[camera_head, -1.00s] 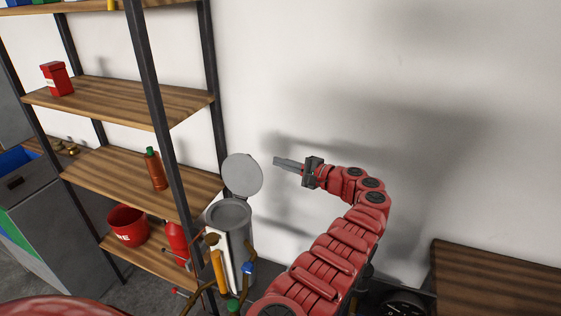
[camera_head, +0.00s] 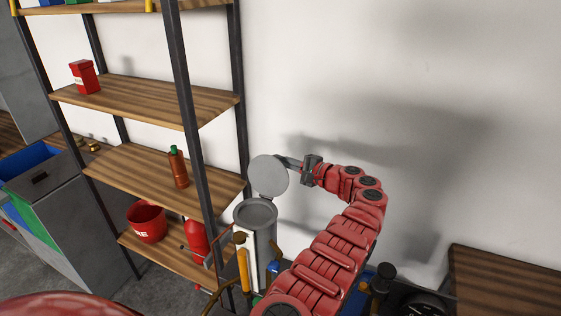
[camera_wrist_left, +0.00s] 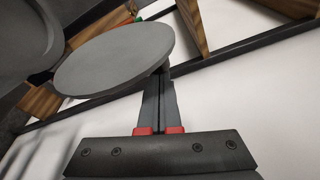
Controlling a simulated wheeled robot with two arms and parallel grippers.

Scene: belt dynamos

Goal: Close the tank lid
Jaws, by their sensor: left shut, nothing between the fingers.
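The tank (camera_head: 256,212) is a grey cylinder standing beside the shelf rack. Its round grey lid (camera_head: 268,176) stands raised, open, above the far side of the rim. My left gripper (camera_head: 284,161) is shut and empty, its fingertips at the lid's upper right edge, partly hidden behind the lid. In the left wrist view the lid (camera_wrist_left: 115,60) lies just past the shut fingers (camera_wrist_left: 158,85); I cannot tell for sure whether they touch. My right gripper is not in view.
A shelf rack (camera_head: 160,98) with wooden boards stands left of the tank, holding a red bucket (camera_head: 147,222) and a bottle (camera_head: 178,167). A white wall (camera_head: 370,70) is behind. A wooden table (camera_head: 505,280) is at lower right.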

